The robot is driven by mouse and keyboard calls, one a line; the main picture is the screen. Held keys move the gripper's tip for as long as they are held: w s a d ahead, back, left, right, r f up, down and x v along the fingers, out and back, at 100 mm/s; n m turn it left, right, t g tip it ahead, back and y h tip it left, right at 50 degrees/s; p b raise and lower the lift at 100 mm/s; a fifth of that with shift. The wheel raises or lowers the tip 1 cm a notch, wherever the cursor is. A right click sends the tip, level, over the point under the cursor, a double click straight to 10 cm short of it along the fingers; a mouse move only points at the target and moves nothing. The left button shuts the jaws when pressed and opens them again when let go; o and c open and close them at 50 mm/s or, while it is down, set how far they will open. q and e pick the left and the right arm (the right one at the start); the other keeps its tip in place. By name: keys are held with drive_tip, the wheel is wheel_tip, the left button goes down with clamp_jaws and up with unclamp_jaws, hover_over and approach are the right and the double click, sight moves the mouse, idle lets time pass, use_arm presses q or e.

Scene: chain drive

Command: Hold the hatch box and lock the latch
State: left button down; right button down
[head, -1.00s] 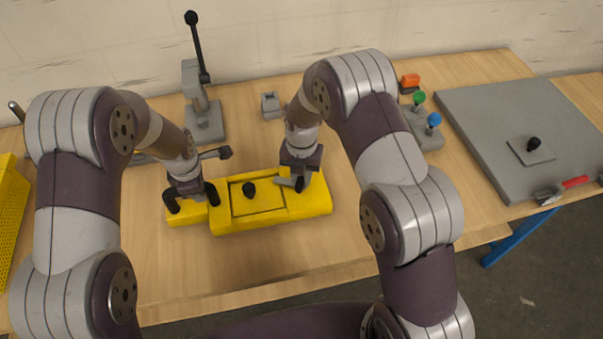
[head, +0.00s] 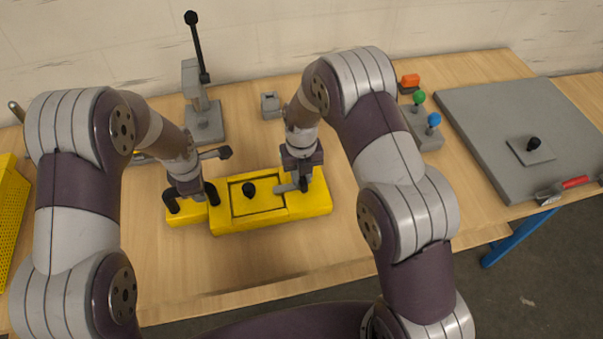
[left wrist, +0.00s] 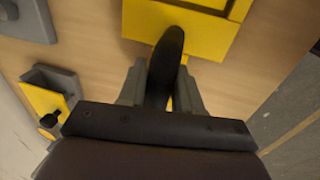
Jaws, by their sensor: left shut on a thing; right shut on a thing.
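The yellow hatch box (head: 250,223) stands on the table with its left end block (head: 188,217). Its lid (head: 268,198) carries a black knob (head: 249,189) and lies in the frame. My left gripper (head: 190,192) is shut on the black handle at the box's left end; the handle (left wrist: 167,65) shows between the fingers in the left wrist view. My right gripper (head: 303,184) is shut on the latch at the box's right side. The grey latch bar (head: 284,188) points left towards the lid's right edge; the gripper hides the rest.
A grey lever stand (head: 204,124) and a small grey block (head: 270,104) are behind the box. A switch block with green and blue knobs (head: 425,130) and a large grey panel (head: 500,130) are to the right. The table in front is clear.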

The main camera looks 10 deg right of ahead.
drive_tip(key=c, duration=1)
unclamp_jaws()
drive_tip(key=shift+c, duration=0.2)
wheel_tip(320, 180, up, 12)
use_arm(q)
drive_tip(key=c, duration=0.7)
unclamp_jaws()
